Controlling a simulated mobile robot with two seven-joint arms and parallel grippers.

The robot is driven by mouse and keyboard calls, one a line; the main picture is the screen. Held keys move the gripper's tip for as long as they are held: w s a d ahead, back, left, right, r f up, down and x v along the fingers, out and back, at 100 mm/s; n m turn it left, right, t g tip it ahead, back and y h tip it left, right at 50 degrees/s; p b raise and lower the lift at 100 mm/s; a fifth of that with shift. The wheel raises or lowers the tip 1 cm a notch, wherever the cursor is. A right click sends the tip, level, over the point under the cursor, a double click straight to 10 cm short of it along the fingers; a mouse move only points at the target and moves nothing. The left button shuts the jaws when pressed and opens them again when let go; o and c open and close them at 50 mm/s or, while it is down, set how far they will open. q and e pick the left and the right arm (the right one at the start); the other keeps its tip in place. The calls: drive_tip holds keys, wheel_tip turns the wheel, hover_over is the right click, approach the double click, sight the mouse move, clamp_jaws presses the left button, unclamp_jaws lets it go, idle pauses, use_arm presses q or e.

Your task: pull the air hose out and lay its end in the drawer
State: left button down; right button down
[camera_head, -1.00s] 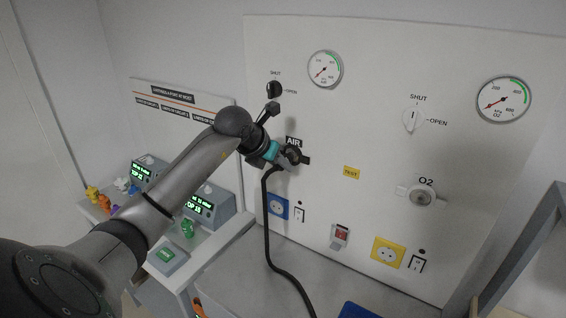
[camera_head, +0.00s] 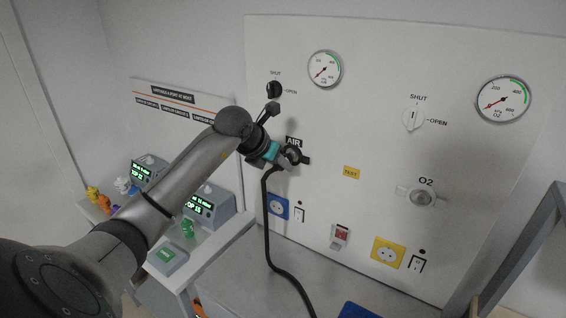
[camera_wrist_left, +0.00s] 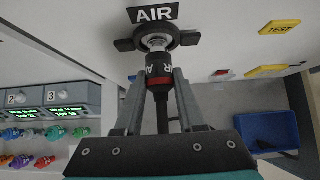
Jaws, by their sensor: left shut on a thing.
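The AIR outlet (camera_wrist_left: 156,38) is a dark round fitting with side lugs under the AIR label, on the wall panel. The black air hose (camera_head: 267,225) hangs from it and curves down over the grey surface. Its end connector (camera_wrist_left: 159,68), black with a red ring, lines up with the outlet and seems to touch its metal middle. My left gripper (camera_head: 286,159) is at the outlet, and in the left wrist view (camera_wrist_left: 159,80) its fingers are shut on the connector. My right gripper is not in view. I cannot make out a drawer for certain.
A blue open bin (camera_wrist_left: 267,131) sits below the panel; its edge shows in the head view (camera_head: 357,310). The AIR valve knob (camera_head: 273,89) is just above my wrist. The O2 outlet (camera_head: 422,197) is to the right. Monitors (camera_head: 209,205) stand on the left table.

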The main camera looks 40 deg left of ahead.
use_arm(q)
drive_tip(key=shift+s+d+b, duration=0.15)
drive_tip(key=shift+s+b, duration=0.45)
drive_tip(key=shift+s, duration=1)
idle(0.8)
drive_tip(key=shift+s, duration=0.1)
drive_tip(key=shift+s+d+b, duration=0.15)
drive_tip(key=shift+s+b, duration=0.55)
drive_tip(key=shift+s, duration=0.5)
drive_tip(key=shift+s+d+b, duration=0.1)
drive_tip(key=shift+s+b, duration=0.55)
drive_tip(key=shift+s, duration=0.55)
